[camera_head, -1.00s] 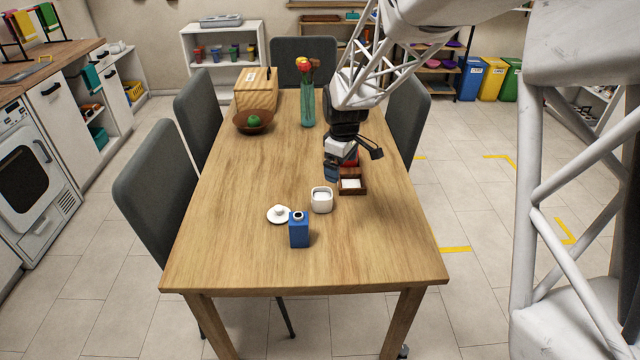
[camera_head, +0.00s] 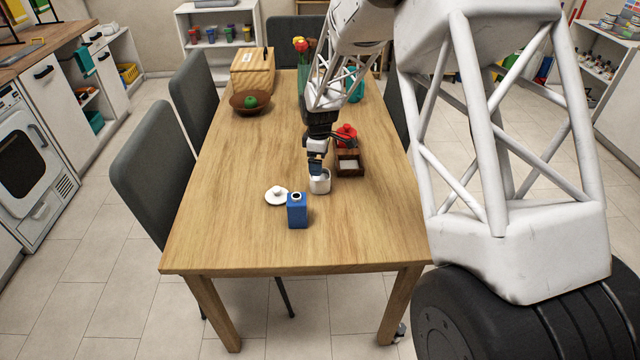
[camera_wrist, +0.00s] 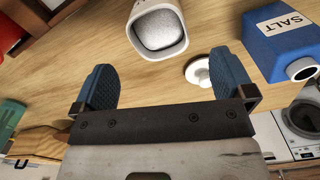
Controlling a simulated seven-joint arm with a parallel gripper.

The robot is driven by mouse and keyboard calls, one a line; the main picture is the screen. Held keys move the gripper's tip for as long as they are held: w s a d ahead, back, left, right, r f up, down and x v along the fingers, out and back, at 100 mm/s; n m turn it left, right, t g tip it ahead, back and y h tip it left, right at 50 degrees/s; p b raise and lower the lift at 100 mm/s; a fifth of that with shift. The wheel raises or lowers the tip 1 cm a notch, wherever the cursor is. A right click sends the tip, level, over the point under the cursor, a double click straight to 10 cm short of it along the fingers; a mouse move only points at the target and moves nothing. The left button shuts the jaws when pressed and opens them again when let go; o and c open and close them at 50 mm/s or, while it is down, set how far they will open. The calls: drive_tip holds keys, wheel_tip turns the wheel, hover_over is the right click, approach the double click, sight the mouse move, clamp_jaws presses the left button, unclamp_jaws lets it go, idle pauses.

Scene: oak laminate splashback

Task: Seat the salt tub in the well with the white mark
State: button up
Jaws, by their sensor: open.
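A white open tub (camera_head: 320,184) with pale granular contents stands on the table; it also shows in the wrist view (camera_wrist: 157,32). A blue container (camera_head: 297,211) marked SALT in the wrist view (camera_wrist: 285,38) stands nearer the front edge. A dark wooden holder (camera_head: 362,171) lies right of the tub; its near well shows a whitish patch (camera_head: 348,165), and a red lidded pot (camera_head: 346,136) is at its far well. My gripper (camera_head: 317,170) is open and empty, just above or behind the white tub; contact cannot be told. In the wrist view the tub lies beyond my spread fingers (camera_wrist: 165,75).
A white round lid (camera_head: 277,196) lies left of the tub, close to the blue container. A brown bowl with a green fruit (camera_head: 250,102), a wooden box (camera_head: 252,72) and a flower vase (camera_head: 303,80) stand farther back. The table's front and left middle are clear.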

drive_tip(key=shift+f, duration=1.3)
drive_tip(key=shift+f, duration=2.6)
drive_tip(key=c, duration=1.3)
drive_tip(key=shift+o, duration=0.2)
drive_tip(key=shift+r, duration=0.15)
